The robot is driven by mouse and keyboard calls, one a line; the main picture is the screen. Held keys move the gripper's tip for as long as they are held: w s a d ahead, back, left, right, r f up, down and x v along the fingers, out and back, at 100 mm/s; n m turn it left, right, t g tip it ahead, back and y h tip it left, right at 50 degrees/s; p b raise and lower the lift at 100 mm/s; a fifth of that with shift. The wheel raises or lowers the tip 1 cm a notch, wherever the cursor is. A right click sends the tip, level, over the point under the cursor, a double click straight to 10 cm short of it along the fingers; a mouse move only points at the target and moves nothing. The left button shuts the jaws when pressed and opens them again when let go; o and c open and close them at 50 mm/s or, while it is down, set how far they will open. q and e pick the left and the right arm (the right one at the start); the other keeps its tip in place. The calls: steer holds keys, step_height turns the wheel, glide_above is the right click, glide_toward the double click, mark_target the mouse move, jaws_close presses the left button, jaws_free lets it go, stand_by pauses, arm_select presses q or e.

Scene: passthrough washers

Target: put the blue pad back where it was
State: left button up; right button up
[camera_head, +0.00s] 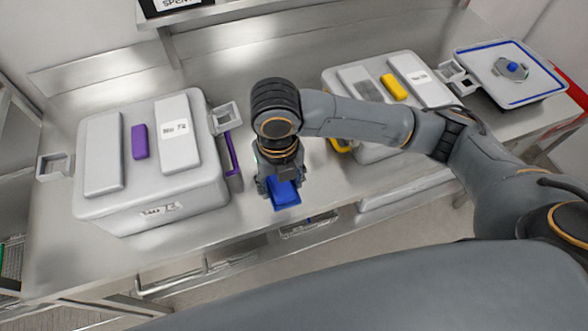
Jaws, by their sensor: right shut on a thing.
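The blue pad (285,197) is in the head view, near the front of the steel counter between two grey boxes. My right gripper (279,190) points down and is shut on the blue pad. The gripper and wrist hide the pad's far part. I cannot tell whether the pad touches the counter or is held just above it. My left gripper is not in view.
A grey box (117,199) with a purple pad (139,142) stands left. Another grey box (358,74) with a yellow pad (394,87) stands right, partly behind my arm. A blue-trimmed lidded container (490,67) is at the far right. The counter (150,252) has bare room in front.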

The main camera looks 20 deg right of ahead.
steer(key=w+d+f, duration=0.1)
steer(key=w+f, duration=0.1)
steer(key=w+d+f+p, duration=0.1)
steer(key=w+d+f, duration=0.1)
steer(key=w+f, duration=0.1)
steer(key=w+d+f+p, duration=0.1)
steer(key=w+d+f, duration=0.1)
steer(key=shift+w+f, duration=0.2)
steer(key=shift+w, duration=0.1)
steer(key=f, duration=0.1)
steer(key=f+p, duration=0.1)
steer(key=f, duration=0.1)
steer(key=shift+w+d, duration=0.15)
steer(key=shift+d, duration=0.05)
steer(key=shift+f, duration=0.3)
steer(key=shift+f, duration=0.15)
steer(key=o, duration=1.1)
